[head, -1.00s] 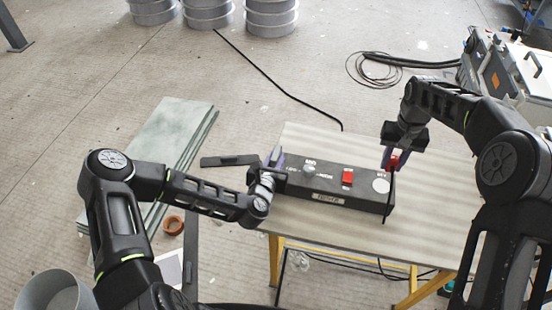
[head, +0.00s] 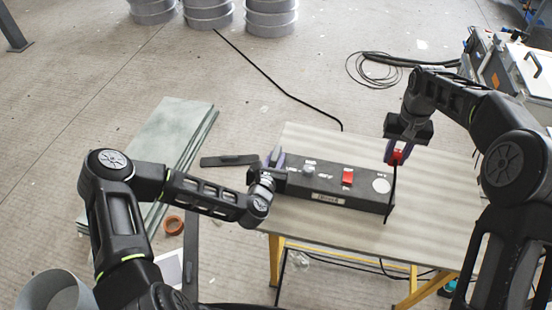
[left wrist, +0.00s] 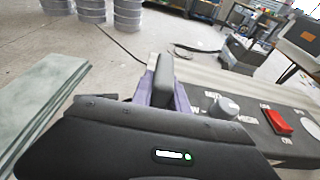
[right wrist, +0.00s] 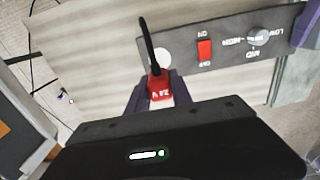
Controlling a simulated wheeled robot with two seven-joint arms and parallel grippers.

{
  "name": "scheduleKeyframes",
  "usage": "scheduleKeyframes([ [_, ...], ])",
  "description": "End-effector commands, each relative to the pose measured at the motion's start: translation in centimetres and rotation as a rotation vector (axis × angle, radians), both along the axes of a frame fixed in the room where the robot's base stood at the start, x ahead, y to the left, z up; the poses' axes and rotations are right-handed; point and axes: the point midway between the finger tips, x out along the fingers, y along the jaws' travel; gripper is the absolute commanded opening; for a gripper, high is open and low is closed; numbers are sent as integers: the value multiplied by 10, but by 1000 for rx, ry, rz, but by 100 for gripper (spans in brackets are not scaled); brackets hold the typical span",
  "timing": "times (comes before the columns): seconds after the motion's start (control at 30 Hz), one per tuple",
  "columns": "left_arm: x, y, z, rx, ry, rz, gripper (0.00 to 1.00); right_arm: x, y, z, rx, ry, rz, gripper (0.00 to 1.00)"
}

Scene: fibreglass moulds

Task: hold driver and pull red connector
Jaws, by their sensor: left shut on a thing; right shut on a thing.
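The driver (head: 325,184) is a long black box lying on a table. Its top carries a grey knob (right wrist: 258,37), a red rocker switch (head: 347,176) and a pale round disc (head: 381,185). My left gripper (head: 275,160) is shut on the driver's left end; its purple fingers (left wrist: 163,88) grip a dark upright part there. My right gripper (head: 396,150) is shut on the red connector (right wrist: 160,88), marked 24 V, beyond the driver's right end. A black cable (head: 392,195) hangs from the connector past that end. In the head view the connector appears apart from the driver.
The wooden table (head: 435,205) has free room right of the driver and stands on yellow legs (head: 425,290). A dark flat bar (head: 230,160), glass-like sheets (head: 175,135) and an orange tape roll (head: 173,225) lie to the left on the floor.

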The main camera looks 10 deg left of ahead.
Motion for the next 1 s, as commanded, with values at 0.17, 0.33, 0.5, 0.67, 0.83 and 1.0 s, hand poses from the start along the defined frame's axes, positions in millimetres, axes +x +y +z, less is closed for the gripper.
scheduleKeyframes([
  [0.17,0,0,0,0,0,1,33,0,0,0,0,0,0,0],
  [0.33,0,0,0,0,0,0,45,0,0,0,0,0,0,0],
  [0.5,0,0,0,0,0,0,45,0,0,0,0,0,0,0],
  [0.67,-3,0,1,0,0,0,45,0,0,0,0,0,0,0],
  [0.83,-20,0,6,-1,1,0,45,0,0,0,0,0,0,0],
  [1.0,-51,0,15,-1,2,-1,45,0,0,0,0,0,0,0],
])
